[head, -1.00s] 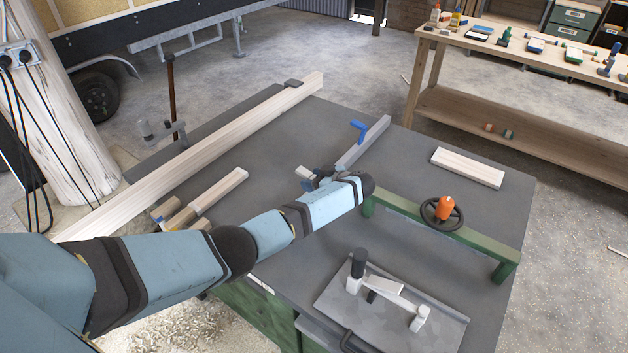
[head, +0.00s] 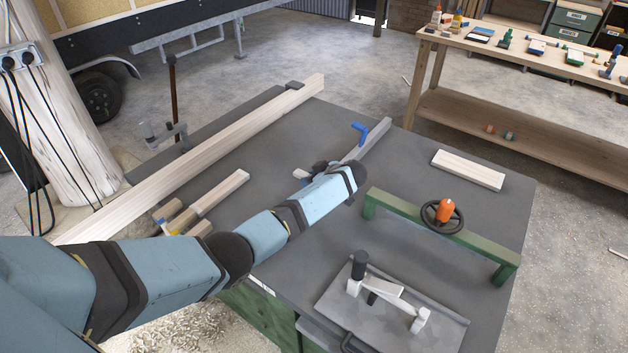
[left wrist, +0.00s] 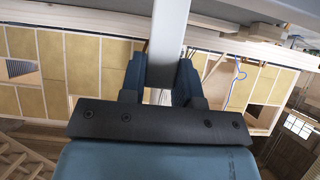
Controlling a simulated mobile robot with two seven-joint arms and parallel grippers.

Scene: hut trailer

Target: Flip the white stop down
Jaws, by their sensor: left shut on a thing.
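My left arm reaches in from the left over the dark table. My left gripper (left wrist: 161,80) is mostly hidden behind my own wrist in the head view. In the left wrist view, its two dark blue fingers are shut on a pale flat bar that runs up out of the frame; this looks like the white stop (left wrist: 172,38). In the head view a small whitish end (head: 300,174) shows just left of my wrist, near the grey fence (head: 370,140) with its blue lever (head: 359,131). How far the stop is tilted cannot be told. My right gripper is out of view.
A long timber beam (head: 215,150) lies along the table's left side. A green frame with a black handwheel (head: 441,216) stands right of my wrist. A metal plate (head: 443,335) with a clamp is at the front. A loose board (head: 468,168) lies at right.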

